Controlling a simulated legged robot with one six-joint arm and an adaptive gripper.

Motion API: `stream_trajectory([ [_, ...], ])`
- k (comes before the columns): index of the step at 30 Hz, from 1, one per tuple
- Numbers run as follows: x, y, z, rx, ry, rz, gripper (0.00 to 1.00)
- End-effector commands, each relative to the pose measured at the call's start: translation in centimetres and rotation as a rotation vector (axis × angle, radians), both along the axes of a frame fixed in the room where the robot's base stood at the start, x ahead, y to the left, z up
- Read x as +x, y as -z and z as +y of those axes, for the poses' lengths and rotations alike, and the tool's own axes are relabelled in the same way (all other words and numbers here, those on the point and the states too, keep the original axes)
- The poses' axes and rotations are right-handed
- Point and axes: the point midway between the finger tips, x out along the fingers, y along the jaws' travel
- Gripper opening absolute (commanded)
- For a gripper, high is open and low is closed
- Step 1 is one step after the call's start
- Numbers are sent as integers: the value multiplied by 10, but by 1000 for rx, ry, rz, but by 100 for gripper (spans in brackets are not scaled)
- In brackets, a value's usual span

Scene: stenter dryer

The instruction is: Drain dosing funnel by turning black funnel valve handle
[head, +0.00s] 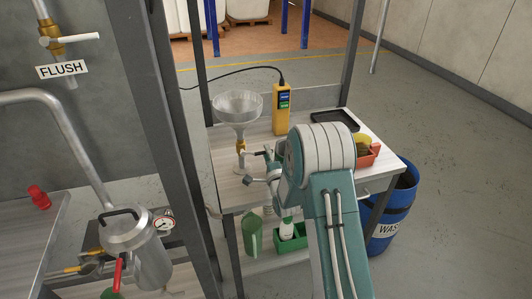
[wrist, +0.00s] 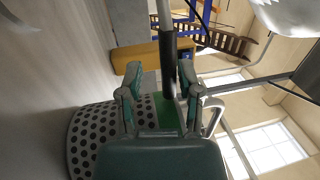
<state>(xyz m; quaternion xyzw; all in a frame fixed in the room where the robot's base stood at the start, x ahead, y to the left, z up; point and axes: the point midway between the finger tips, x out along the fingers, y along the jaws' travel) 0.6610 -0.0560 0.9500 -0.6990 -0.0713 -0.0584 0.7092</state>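The steel funnel (head: 238,108) stands on the bench in the head view, with a brass valve (head: 241,146) under its cone. A pale rounded part, probably the funnel (wrist: 288,14), shows at the top right of the wrist view. The black valve handle (wrist: 169,58) is a dark cylinder on a grey rod. My gripper (head: 252,168) is beside the valve, over the bench. In the wrist view, its green fingers (wrist: 158,68) are apart. The handle's end lies between them, closer to the right finger, with a gap on the left. Contact cannot be told.
A yellow meter (head: 282,116) with a cable stands behind. A black tray (head: 335,119) and an orange bin (head: 367,155) are at the right. A perforated grey cylinder (wrist: 92,137) is close to my gripper. A blue waste bin (head: 399,203) stands beside the bench.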

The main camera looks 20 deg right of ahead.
Motion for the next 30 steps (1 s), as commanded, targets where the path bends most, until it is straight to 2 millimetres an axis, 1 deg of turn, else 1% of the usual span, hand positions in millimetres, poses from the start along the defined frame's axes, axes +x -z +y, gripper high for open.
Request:
stream_trajectory([
  [9,0,-4,2,-3,-3,-9,54],
  [13,-9,-1,1,-3,-3,-7,54],
  [17,-30,3,1,-2,-3,-6,54],
  [24,-80,14,-1,-2,-1,-4,54],
  [27,-97,18,-1,-1,-2,-3,54],
  [30,-108,20,-2,-2,-2,-4,54],
])
